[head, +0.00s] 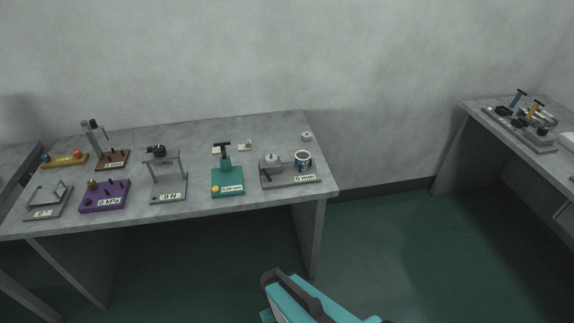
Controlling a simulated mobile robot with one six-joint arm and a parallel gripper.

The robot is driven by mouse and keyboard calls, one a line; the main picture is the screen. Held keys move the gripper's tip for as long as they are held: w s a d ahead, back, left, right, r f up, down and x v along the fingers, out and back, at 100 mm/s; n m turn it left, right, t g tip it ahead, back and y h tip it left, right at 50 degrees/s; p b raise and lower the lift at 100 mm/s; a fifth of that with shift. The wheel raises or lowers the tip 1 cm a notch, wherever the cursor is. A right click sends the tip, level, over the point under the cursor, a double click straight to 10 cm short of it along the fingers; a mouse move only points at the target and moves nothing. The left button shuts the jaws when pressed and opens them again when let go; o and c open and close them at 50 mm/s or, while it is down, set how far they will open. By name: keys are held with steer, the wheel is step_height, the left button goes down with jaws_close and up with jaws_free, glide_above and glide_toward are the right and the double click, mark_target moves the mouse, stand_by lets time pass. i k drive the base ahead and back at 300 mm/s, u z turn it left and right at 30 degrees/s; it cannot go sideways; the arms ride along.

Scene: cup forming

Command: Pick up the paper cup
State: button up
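A small cup (303,155) with a white and blue side and a dark inside stands at the right end of a grey device marked "0 mm" (290,182). It is near the right edge of the left table and looks upright. It is the only cup-like thing I can make out, and its material is too small to tell. A teal and dark grey part of my arm shows at the bottom centre, well apart from the table in the picture. No gripper fingers can be made out.
The grey table (130,220) holds several instruments, including a teal press (228,178), a grey stand (168,178) and a purple block (104,196). A small round grey piece (307,136) lies behind the cup. Another table with devices (530,128) stands right. Green floor (400,250) between them is clear.

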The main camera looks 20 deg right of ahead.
mark_target(303, 157)
steer(key=z, duration=0.8)
steer(key=k, duration=0.15)
steer(key=u, duration=2.9)
steer(key=k, duration=0.8)
steer(key=z, duration=0.3)
